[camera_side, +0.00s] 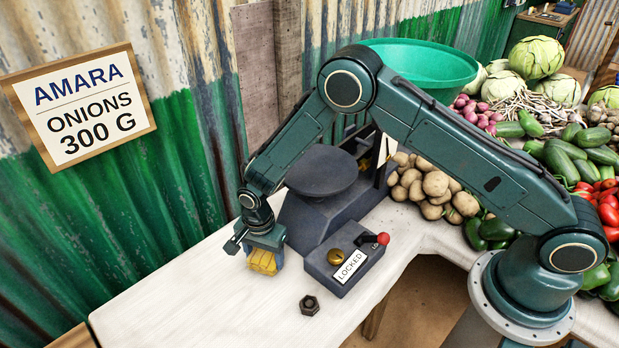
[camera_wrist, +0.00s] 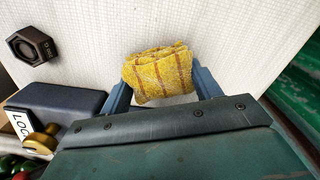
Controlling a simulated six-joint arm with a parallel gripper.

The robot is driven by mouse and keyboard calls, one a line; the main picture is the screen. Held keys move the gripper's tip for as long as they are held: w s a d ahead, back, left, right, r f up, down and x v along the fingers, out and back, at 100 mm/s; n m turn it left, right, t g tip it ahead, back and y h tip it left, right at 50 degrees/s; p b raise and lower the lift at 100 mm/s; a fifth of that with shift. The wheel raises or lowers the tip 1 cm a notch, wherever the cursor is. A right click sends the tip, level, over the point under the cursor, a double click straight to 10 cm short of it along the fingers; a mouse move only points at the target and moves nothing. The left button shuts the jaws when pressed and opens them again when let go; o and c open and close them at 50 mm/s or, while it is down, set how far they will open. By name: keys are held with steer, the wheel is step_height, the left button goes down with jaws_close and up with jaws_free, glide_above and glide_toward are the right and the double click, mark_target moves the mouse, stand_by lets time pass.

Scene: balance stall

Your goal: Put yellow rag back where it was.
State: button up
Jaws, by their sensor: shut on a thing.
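The yellow rag (camera_side: 263,262) is a folded cloth, and in the wrist view the rag (camera_wrist: 160,75) shows darker stripes. My gripper (camera_side: 265,248) is shut on it, with one finger on each side of it. In the wrist view my gripper (camera_wrist: 160,92) shows the rag bunched between the two blue-grey fingers. The rag is at or just above the white counter (camera_side: 200,300), left of the scale. I cannot tell whether it touches the counter.
The dark scale (camera_side: 322,170) stands behind a box with a "LOCKED" label (camera_side: 350,266) and a red-knobbed lever. A hex weight (camera_side: 309,305) lies on the counter in front. Potatoes (camera_side: 435,184) are piled to the right. The counter's left front is clear.

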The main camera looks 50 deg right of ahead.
mark_target(264, 255)
steer(key=shift+f, duration=0.15)
steer(key=o, duration=1)
steer(key=shift+c, duration=0.2)
step_height(264, 255, up, 12)
steer(key=shift+r, duration=0.2)
stand_by(0.3)
